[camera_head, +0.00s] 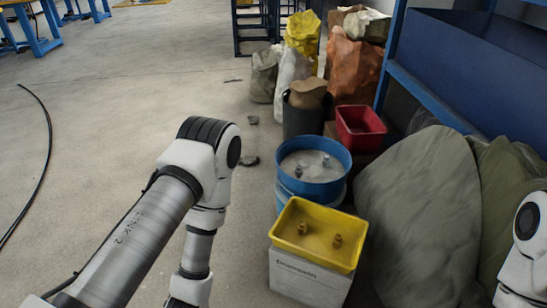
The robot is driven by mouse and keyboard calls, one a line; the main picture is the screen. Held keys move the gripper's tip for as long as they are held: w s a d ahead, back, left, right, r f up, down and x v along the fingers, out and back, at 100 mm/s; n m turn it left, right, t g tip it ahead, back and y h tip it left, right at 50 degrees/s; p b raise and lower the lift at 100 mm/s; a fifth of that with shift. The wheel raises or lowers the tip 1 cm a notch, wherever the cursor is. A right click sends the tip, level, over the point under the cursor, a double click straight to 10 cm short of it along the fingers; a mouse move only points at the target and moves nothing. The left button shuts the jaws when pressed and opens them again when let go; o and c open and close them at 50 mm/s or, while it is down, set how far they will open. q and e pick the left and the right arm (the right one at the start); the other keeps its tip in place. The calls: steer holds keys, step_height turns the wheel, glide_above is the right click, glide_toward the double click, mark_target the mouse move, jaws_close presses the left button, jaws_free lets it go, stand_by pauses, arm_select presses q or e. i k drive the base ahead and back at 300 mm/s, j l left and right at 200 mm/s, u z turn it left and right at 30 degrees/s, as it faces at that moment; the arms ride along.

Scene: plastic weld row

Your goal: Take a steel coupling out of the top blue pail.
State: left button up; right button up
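The top blue pail (318,191) stands on another blue pail, right of my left arm. Its inside looks grey, and two small steel couplings (298,171) (326,160) stand apart in it. My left arm reaches in from the left and bends down beside the pails. Its gripper is below the bottom edge of the picture. Only a piece of my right arm shows at the right edge, and its gripper is out of view. Nothing covers the pail's opening.
A yellow bin (317,262) with two brass-coloured fittings sits on a white box (308,284) in front of the pails. A red bin (360,128) and a dark bin (301,122) stand behind. Large grey-green sacks (425,215) crowd the right. The floor at left is mostly clear.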

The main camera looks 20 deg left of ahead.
mark_target(326, 160)
steer(key=u, duration=0.35)
steer(key=j+u, duration=0.6)
steer(key=u, duration=0.15)
steer(key=i+j+u, duration=0.1)
steer(key=j+u, duration=0.25)
steer(key=i+j+z, duration=0.15)
steer(key=i+j, duration=0.25)
steer(key=i, duration=0.2)
steer(key=i+j+z, duration=0.15)
steer(key=i+j, duration=0.25)
steer(key=i, duration=0.15)
steer(key=i+z, duration=0.15)
steer(key=z, duration=0.3)
steer(key=i+z, duration=0.2)
steer(key=z, duration=0.25)
steer(key=i+j+z, duration=0.15)
steer(key=z, duration=0.3)
steer(key=i+j+z, duration=0.15)
steer(key=z, duration=0.3)
steer(key=i+j+z, duration=0.1)
steer(key=z, duration=0.4)
steer(key=j+z, duration=0.45)
steer(key=i+j+z, duration=0.2)
steer(key=z, duration=0.3)
steer(key=i+j+z, duration=0.35)
steer(key=z, duration=0.15)
